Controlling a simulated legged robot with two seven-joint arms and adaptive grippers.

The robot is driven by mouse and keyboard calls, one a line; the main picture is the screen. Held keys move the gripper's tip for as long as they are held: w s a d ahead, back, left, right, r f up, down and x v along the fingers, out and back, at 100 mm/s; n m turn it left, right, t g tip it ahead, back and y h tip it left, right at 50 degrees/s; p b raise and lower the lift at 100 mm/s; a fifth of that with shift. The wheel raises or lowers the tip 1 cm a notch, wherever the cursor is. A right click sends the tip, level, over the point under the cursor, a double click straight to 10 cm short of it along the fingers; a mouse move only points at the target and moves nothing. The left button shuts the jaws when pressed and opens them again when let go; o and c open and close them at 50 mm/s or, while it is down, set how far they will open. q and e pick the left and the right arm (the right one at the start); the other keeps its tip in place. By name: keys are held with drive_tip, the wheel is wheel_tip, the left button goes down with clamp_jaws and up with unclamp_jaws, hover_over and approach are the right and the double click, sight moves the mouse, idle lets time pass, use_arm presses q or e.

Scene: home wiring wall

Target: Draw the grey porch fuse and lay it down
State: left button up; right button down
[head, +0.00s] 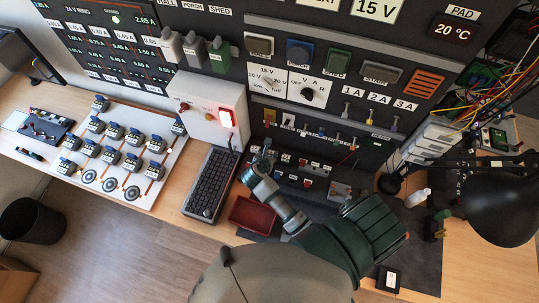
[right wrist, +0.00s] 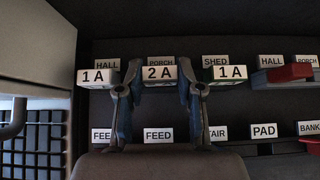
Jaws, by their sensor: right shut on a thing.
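My right gripper (head: 266,150) reaches the lower part of the dark wiring wall, just right of the white box. In the right wrist view its two fingers (right wrist: 160,92) stand on either side of the porch fuse (right wrist: 160,73), shut on it. The fuse bears a 2 A tag and sits under the PORCH label. Its grey body is mostly dark and hidden by the fingers. I cannot tell whether it is still seated. Neighbouring fuses tagged 1 A (right wrist: 97,77) flank it under HALL and SHED. My left gripper is not in view.
A red tray (head: 252,214) lies on the desk below my right arm. A keyboard (head: 209,182) and the white box (head: 214,112) are close on the left. Red-handled fuses (right wrist: 290,73) are to the right. A black lamp (head: 500,205) stands far right.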

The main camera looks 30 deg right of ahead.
idle(0.3)
wheel_tip(320, 180, up, 6)
drive_tip(key=p, duration=0.5)
idle(0.7)
drive_tip(key=s+a+r+n+g+y+p, duration=0.2)
drive_tip(key=s+a+n+y, duration=0.1)
drive_tip(key=a+y, duration=0.3)
drive_tip(key=shift+s+a+f+n+g+y+p, duration=0.3)
drive_tip(key=shift+s+a+f+n+g, duration=0.55)
drive_tip(key=shift+s+a+f, duration=0.85)
drive_tip(key=shift+s+a+f+n+g+y+p, duration=0.15)
drive_tip(key=shift+s+a+f+n+g+p, duration=0.3)
drive_tip(key=shift+s+a+f+n, duration=1.3)
drive_tip(key=shift+s+a+f+n+g+y+p, duration=0.35)
drive_tip(key=shift+s+a+f+g, duration=0.45)
drive_tip(key=shift+s+a, duration=1.65)
drive_tip(key=f+b, duration=0.5)
drive_tip(key=shift+s+d+f, duration=0.1)
drive_tip(key=shift+s+d, duration=0.15)
drive_tip(key=shift+d, duration=0.05)
